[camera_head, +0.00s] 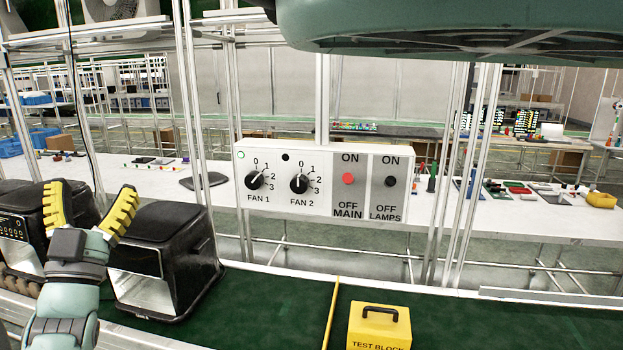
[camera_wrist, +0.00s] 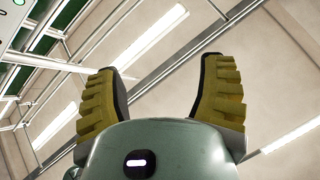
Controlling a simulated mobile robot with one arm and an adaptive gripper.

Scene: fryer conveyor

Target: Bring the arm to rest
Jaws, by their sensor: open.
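My gripper (camera_head: 92,208) is at the lower left of the head view, pointing up, with its two yellow ribbed fingers spread apart. Nothing is between the fingers. It stands in front of two black fryers; the right fryer (camera_head: 168,258) is just right of it and the left fryer (camera_head: 22,225) is partly hidden behind it. In the wrist view both fingers (camera_wrist: 165,95) show apart and empty against the ceiling and its light strips.
A control panel (camera_head: 325,222) with two fan knobs and two switches hangs in the middle. A yellow test block (camera_head: 379,326) sits on the green conveyor (camera_head: 270,300), right of a yellow bar (camera_head: 331,312). A white table (camera_head: 520,215) with small parts stands behind.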

